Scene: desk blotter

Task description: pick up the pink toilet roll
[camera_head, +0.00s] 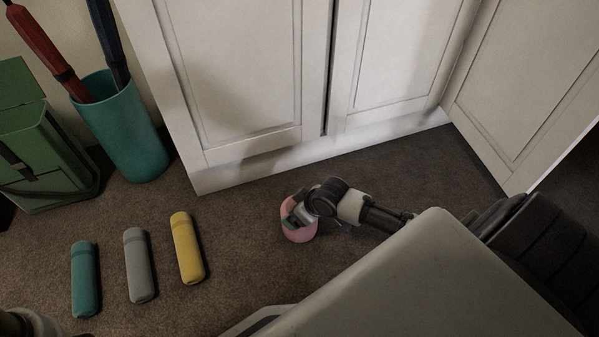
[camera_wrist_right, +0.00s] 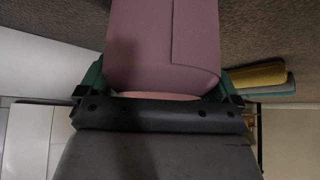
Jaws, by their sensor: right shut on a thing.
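The pink toilet roll (camera_head: 299,232) is near the middle of the head view, in front of the white cabinet. My right gripper (camera_head: 293,213) reaches it from the right and is shut on it. In the right wrist view the pink roll (camera_wrist_right: 165,45) fills the space between the green-edged fingers, one on each side. Whether the roll touches the carpet cannot be told. My left gripper does not show.
Teal (camera_head: 86,280), grey (camera_head: 139,265) and yellow (camera_head: 187,248) rounded objects lie on the carpet at left. A teal bin (camera_head: 125,130) with long-handled items and a green box (camera_head: 40,155) stand behind. White cabinet doors (camera_head: 240,70) bound the back. Carpet beside the roll is clear.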

